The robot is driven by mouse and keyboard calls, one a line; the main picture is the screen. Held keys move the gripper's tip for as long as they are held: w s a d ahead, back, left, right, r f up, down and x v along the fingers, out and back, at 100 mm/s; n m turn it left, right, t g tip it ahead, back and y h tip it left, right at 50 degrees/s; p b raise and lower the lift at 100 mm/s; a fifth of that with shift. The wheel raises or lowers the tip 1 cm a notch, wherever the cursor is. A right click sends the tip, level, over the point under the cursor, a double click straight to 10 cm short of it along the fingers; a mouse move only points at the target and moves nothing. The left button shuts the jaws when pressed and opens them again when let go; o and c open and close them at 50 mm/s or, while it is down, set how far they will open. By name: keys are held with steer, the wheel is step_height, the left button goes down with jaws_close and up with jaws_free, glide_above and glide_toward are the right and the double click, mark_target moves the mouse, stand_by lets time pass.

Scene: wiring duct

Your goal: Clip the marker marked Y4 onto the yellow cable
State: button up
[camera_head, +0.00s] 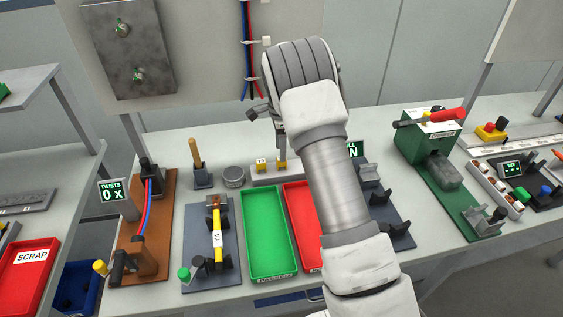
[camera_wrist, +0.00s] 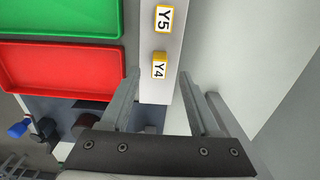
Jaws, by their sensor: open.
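The Y4 marker (camera_wrist: 159,69), yellow with a white face, sits on a pale rack (camera_wrist: 174,40) beside the Y5 marker (camera_wrist: 164,18). In the wrist view, my open, empty gripper (camera_wrist: 159,76) points at the rack, with Y4 lined up between its fingertips; I cannot tell the remaining distance. In the head view, my wrist hides most of the gripper. The yellow cable (camera_head: 218,254) lies in holders on a blue-grey fixture (camera_head: 196,255) left of the green tray. A white tag on this cable appears to read Y4.
A green tray (camera_head: 269,271) and a red tray (camera_head: 293,198) lie in front of the rack. A brown twisting fixture (camera_head: 152,215) stands left, a green machine (camera_head: 428,140) right. A grey panel (camera_head: 124,45) and a blue and red cable bundle rise behind the bench.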

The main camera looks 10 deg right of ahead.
step_height(320, 180, down, 4)
steer(key=shift+d+r, duration=0.15)
steer(key=shift+r, duration=0.05)
jaws_close()
